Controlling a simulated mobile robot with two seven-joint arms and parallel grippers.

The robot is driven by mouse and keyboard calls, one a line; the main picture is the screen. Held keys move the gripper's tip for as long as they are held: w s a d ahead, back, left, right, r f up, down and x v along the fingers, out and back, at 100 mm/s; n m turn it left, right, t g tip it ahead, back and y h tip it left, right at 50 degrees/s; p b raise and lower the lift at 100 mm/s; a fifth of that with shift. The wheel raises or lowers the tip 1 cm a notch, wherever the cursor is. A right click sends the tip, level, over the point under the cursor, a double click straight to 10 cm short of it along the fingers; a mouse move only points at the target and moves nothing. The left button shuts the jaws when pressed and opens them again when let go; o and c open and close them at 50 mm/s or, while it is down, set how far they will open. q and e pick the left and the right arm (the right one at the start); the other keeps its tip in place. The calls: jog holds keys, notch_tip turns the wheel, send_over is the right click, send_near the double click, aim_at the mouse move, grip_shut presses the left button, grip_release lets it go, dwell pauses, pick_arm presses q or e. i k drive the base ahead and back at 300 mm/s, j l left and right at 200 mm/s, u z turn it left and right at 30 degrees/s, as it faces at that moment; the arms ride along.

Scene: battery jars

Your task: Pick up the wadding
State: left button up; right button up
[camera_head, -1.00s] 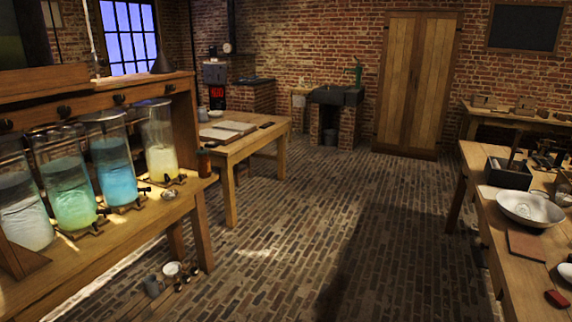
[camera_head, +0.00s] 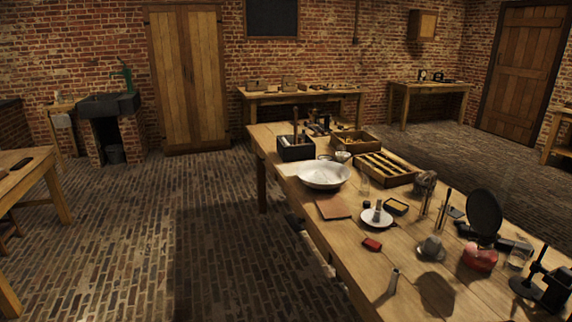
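I cannot tell for certain which item is the wadding. A mottled grey bundle (camera_head: 426,181) sits at the right of the long wooden table (camera_head: 345,238), beside thin upright rods. A smaller grey rounded piece (camera_head: 432,247) lies nearer, and a red rounded piece (camera_head: 479,257) sits below a dark disc (camera_head: 484,212). Neither of my grippers is in view.
The table also holds a white bowl (camera_head: 324,175), a black box (camera_head: 296,148), a compartmented wooden tray (camera_head: 386,169), a white saucer (camera_head: 376,218) and a small red block (camera_head: 372,244). The brick floor (camera_head: 215,235) left of the table is clear.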

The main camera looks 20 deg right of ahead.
aim_at(433, 244)
jog(key=i+z, duration=0.2)
jog(key=z, duration=0.2)
jog(key=i+j+z, duration=0.2)
jog(key=z, duration=0.2)
jog(key=i+j+z, duration=0.2)
jog(key=z, duration=0.2)
